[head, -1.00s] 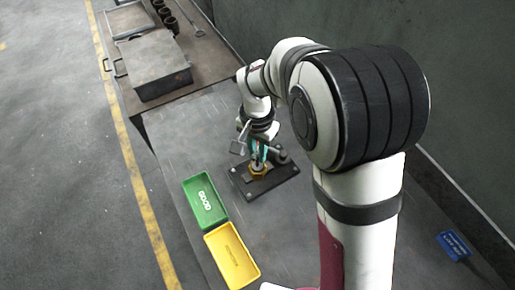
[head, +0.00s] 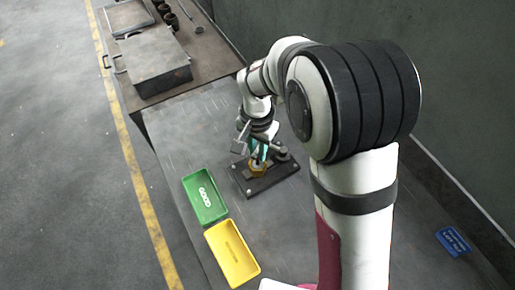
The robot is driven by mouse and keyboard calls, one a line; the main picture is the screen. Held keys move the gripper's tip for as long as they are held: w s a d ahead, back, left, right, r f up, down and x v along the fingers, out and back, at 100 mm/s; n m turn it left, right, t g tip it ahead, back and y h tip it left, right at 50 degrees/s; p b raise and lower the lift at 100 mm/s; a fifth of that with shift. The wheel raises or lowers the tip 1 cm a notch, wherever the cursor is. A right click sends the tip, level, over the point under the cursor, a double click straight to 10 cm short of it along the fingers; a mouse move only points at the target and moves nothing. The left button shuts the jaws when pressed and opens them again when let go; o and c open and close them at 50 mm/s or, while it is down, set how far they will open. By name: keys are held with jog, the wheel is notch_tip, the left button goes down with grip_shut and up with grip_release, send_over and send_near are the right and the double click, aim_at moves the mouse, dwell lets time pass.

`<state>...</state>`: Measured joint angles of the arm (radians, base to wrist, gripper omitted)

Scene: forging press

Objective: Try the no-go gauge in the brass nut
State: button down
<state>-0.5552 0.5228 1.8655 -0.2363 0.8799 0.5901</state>
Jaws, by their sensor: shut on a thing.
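The brass nut (head: 257,170) sits on a dark base plate (head: 283,180) in the middle of the table. My gripper (head: 260,152) is above the nut, pointing down, and is shut on a slim teal thing, most likely the no-go gauge. The gauge's lower end is at the nut; I cannot tell whether it is in the hole or only above it. The gripper's fingers are small and partly hidden by my wrist.
A blue sign (head: 453,242) lies at the right. A grey metal box (head: 153,62) stands on the far bench. The table between is clear.

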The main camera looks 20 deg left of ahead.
jog(key=shift+r, duration=0.1)
dwell(0.3)
jog(key=shift+r, duration=3.65)
